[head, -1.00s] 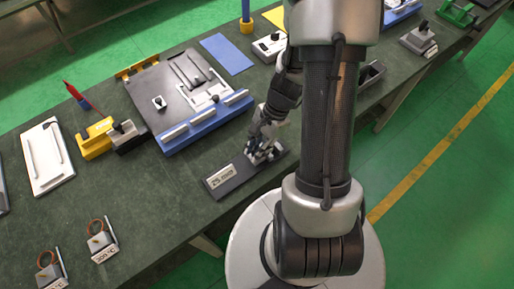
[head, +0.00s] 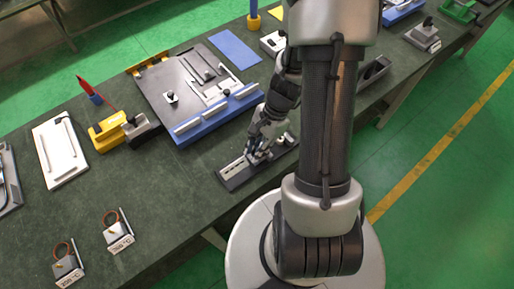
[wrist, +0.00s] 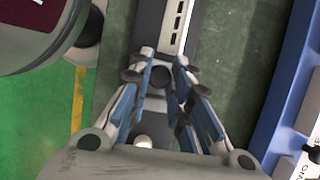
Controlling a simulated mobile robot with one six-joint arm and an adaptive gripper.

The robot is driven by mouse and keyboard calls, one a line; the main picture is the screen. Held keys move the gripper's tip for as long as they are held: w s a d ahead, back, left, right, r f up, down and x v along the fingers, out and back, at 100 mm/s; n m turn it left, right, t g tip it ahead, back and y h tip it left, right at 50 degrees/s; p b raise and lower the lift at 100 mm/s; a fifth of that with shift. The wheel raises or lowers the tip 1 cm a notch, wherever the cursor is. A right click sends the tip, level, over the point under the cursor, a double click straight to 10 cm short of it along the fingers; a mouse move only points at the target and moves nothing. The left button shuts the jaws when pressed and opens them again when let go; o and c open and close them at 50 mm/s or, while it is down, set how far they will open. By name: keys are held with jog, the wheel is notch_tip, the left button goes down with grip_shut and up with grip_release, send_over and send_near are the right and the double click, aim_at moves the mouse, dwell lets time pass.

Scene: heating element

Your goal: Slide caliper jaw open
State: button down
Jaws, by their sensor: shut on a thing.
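The caliper is a pale slotted strip (head: 236,168) on a dark narrow base (head: 228,181) near the bench's front edge. In the wrist view the strip (wrist: 178,28) runs away from the fingertips, with dark slots along it. My gripper (head: 257,157) reaches down over the middle of the base. In the wrist view my gripper (wrist: 162,76) is closed around a small dark part, taken as the caliper jaw, at the strip's near end. The fingers hide most of this part. Pale round pieces show on the base right of the gripper in the head view.
A dark fixture plate with blue rails (head: 218,113) stands just behind the caliper. A yellow-and-dark block (head: 108,132), a white plate (head: 60,150) and two coil units (head: 118,233) sit to the left. The bench (head: 165,190) left of the caliper is clear.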

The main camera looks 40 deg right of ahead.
jog(key=c, duration=1.7)
grip_release()
jog(key=shift+a, duration=0.3)
jog(key=shift+o, duration=1.3)
jog(key=shift+d, duration=0.15)
jog(key=v, duration=1.2)
jog(key=shift+w, duration=0.1)
